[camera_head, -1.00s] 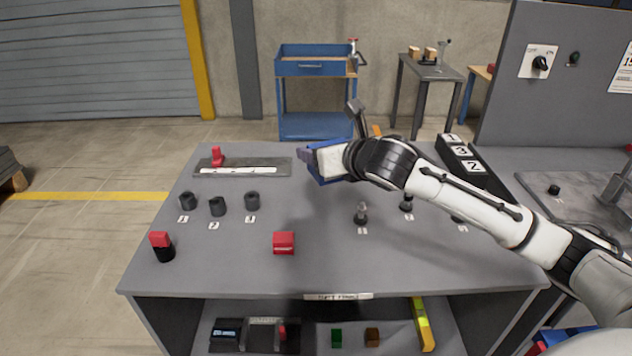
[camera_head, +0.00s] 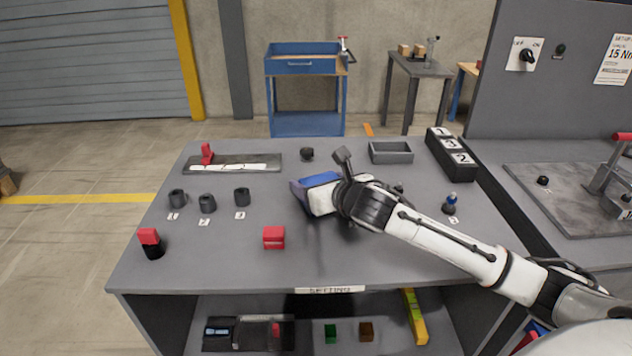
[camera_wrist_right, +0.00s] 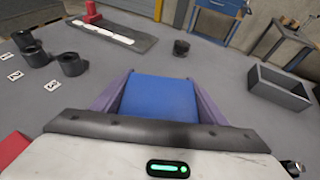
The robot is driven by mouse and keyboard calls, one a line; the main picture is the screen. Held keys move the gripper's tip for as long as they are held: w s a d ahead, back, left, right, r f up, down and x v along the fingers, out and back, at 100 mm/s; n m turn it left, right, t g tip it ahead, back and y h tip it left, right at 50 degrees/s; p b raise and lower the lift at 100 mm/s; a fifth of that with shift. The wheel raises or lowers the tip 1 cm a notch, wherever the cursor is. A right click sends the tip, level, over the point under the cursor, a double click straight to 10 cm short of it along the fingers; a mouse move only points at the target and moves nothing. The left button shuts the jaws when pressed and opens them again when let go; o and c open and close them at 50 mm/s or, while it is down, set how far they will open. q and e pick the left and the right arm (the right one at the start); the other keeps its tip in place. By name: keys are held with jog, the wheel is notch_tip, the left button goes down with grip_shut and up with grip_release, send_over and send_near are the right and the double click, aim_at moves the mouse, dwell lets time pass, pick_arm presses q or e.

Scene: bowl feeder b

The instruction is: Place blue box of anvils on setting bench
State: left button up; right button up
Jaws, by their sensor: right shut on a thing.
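The blue box (camera_wrist_right: 158,97) is held between the two purple fingers of my right gripper (camera_head: 305,192) and shows best in the right wrist view. In the head view the blue box (camera_head: 322,180) is partly hidden by the gripper. Whether it touches the bench top cannot be told. The setting bench (camera_head: 215,265) is a grey table with a label on its front edge. My right gripper is over the middle of it. The contents of the box cannot be seen. My left gripper is not in view.
Several black cylinders (camera_head: 207,203) stand at the left by number cards. A red box (camera_head: 274,237) lies at the front. An open grey tray (camera_head: 391,152) and a numbered black block (camera_head: 452,152) stand at the back right. A red-handled fixture (camera_head: 207,155) is at the back left.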

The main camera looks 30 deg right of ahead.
jog(key=o, duration=1.3)
jog(key=shift+o, duration=0.2)
jog(key=v, duration=1.2)
